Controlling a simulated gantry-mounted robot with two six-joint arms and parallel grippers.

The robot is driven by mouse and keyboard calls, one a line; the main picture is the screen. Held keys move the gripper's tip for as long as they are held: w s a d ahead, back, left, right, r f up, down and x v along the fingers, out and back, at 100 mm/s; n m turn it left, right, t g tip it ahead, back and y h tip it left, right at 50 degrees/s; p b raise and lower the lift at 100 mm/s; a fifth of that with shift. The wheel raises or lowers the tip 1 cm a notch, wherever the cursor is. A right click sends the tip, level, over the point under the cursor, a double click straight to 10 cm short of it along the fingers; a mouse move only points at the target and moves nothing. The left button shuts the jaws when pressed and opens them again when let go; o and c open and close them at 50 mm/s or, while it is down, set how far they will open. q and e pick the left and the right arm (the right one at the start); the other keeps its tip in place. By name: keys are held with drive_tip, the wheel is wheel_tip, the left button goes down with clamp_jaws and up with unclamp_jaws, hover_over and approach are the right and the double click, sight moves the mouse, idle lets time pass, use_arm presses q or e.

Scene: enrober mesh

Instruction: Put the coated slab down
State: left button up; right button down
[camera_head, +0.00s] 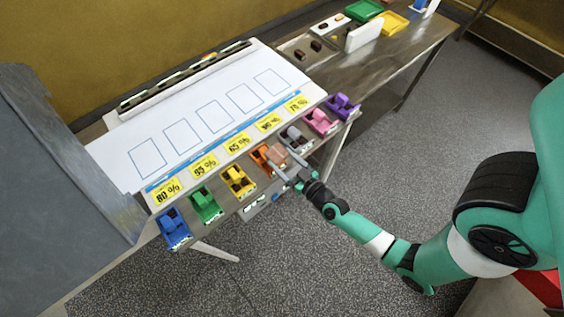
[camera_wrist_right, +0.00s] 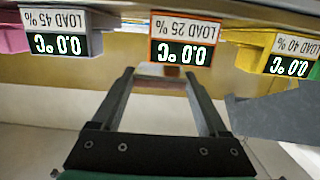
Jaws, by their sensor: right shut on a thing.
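My right gripper (camera_head: 283,161) is at the front edge of the bench, beside the orange unit (camera_head: 260,155). Its two fingers stand apart, shut on a small brownish-pink slab (camera_head: 277,153) at their tips. In the right wrist view, a pale edge of the slab (camera_wrist_right: 158,69) shows between the fingertips, below the orange-framed display (camera_wrist_right: 181,53) reading "LOAD 25 %" and 0.0. I cannot tell from these views whether the slab touches the unit under it. My left gripper is not in view.
A white board (camera_head: 186,108) bears several blue-outlined empty rectangles and yellow percent labels. A row of units, including blue (camera_head: 172,228), green (camera_head: 205,205), yellow (camera_head: 237,181), grey (camera_head: 296,139), pink (camera_head: 321,122) and purple (camera_head: 343,106), lines its front. Trays (camera_head: 395,23) stand at the back right.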

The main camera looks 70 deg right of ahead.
drive_tip(key=shift+c, duration=1.7)
unclamp_jaws()
drive_tip(key=shift+f, duration=0.15)
drive_tip(key=o, duration=0.3)
drive_tip(key=shift+o, duration=0.2)
drive_tip(key=shift+r, duration=0.3)
drive_tip(key=p+v, duration=0.3)
drive_tip(key=v, duration=0.9)
drive_tip(key=shift+f, duration=0.1)
